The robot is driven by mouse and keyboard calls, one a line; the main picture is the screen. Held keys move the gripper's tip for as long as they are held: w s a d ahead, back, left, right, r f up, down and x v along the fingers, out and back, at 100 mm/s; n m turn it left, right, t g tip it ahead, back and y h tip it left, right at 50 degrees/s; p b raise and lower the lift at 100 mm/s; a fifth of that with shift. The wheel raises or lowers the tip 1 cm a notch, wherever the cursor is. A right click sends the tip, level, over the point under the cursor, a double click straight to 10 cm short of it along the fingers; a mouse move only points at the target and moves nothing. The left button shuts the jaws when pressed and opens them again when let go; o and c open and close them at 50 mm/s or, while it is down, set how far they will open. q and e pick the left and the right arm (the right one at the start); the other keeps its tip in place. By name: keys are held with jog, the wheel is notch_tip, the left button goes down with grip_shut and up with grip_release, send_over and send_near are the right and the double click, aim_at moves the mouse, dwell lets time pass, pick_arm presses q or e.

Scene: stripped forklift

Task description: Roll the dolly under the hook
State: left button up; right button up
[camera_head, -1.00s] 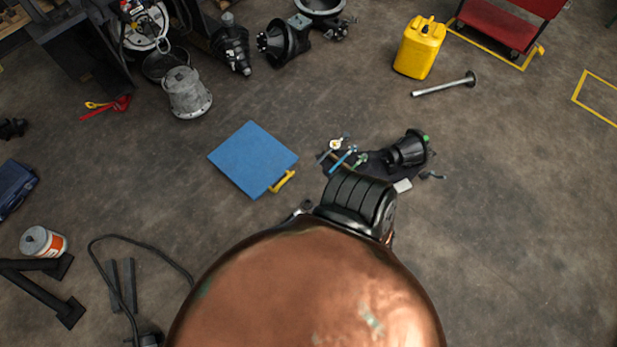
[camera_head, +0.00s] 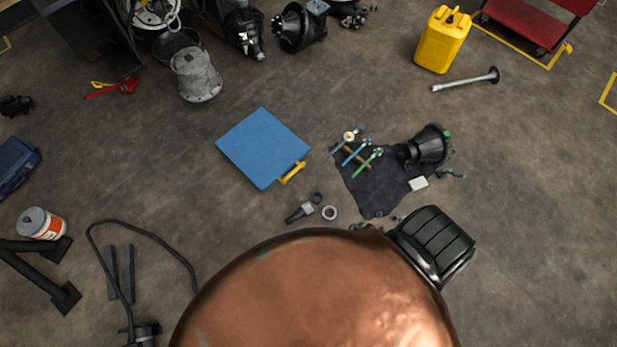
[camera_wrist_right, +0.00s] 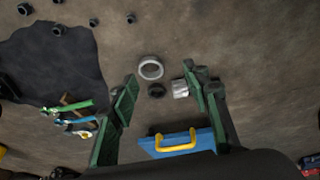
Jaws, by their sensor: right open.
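The flat blue square with a yellow handle, which looks like the dolly (camera_head: 262,147), sits on open floor left of centre in the head view. Its handle is at its lower right corner. In the right wrist view its blue edge and yellow handle (camera_wrist_right: 178,146) show at the bottom. A grey hook-like piece (camera_head: 172,18) shows at the top left of the head view, above a grey housing. My right gripper (camera_wrist_right: 160,76) is open and empty, with green-padded fingers spread above the floor and apart from the dolly. My left gripper is not in view.
A metal ring (camera_head: 329,212) and a small cylinder (camera_head: 297,212) lie below the dolly. A dark cloth with tools (camera_head: 375,190) lies to its right. The grey housing (camera_head: 197,75) stands beyond it. A yellow can (camera_head: 442,40) stands top right. Floor left of the dolly is clear.

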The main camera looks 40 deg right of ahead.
pick_arm(q)
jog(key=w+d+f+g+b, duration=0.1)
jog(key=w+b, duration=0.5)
jog(key=b, duration=1.1)
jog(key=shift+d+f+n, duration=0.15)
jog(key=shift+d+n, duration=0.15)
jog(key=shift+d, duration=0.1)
pick_arm(e)
jog(key=w+d+t, duration=0.1)
jog(key=w+t, duration=0.1)
jog(key=w, duration=1.6)
jog(key=w+d+r+t+y, duration=0.1)
jog(key=w+t, duration=0.2)
jog(key=w, duration=1.4)
jog(key=shift+w+d+y, duration=0.3)
jog(key=shift+w, duration=0.1)
